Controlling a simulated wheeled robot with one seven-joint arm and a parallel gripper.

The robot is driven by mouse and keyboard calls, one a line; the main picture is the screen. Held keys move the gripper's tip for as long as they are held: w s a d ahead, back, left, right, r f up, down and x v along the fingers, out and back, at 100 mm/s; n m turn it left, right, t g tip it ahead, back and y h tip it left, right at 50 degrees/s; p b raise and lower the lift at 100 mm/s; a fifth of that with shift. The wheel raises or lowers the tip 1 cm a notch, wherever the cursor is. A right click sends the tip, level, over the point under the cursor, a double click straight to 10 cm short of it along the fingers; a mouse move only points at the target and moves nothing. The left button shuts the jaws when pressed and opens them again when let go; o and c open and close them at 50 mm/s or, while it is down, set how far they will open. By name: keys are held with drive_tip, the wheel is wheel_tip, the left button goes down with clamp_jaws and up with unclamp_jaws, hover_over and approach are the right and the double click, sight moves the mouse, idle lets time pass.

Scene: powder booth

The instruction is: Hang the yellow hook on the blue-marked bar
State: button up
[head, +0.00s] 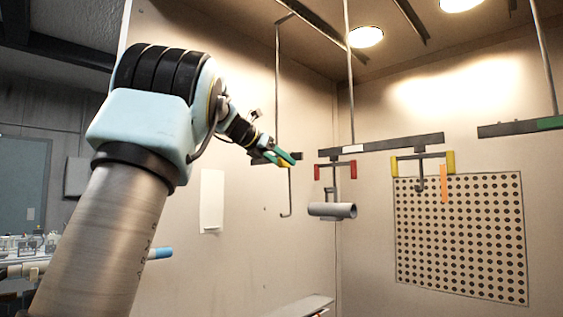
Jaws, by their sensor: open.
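My gripper (286,157) is open at the left hanging bar (257,160) and covers part of it. Its teal parts hide any coloured mark there, so I cannot tell whether this bar is blue-marked. A thin grey J-shaped hook (289,190) hangs straight down just below my gripper. A small yellow patch (285,164) shows at its top, against the fingers; I cannot tell whether they touch. Another hanger with yellow ends (450,163) and a grey centre hook hangs on the middle bar (380,144), which has a white mark. An orange strip (444,184) hangs below its right end.
A red-ended hanger (353,170) on the middle bar carries a grey tube (332,210). A bar with a green mark (549,123) hangs at the right. A perforated panel (460,240) is on the back wall. A ledge (300,306) lies low at the centre.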

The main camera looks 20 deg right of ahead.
drive_tip(key=b+v, duration=0.3)
drive_tip(key=v, duration=0.7)
drive_tip(key=shift+s+a+r, duration=0.15)
drive_tip(key=shift+s+a, duration=0.05)
drive_tip(key=shift+a, duration=0.1)
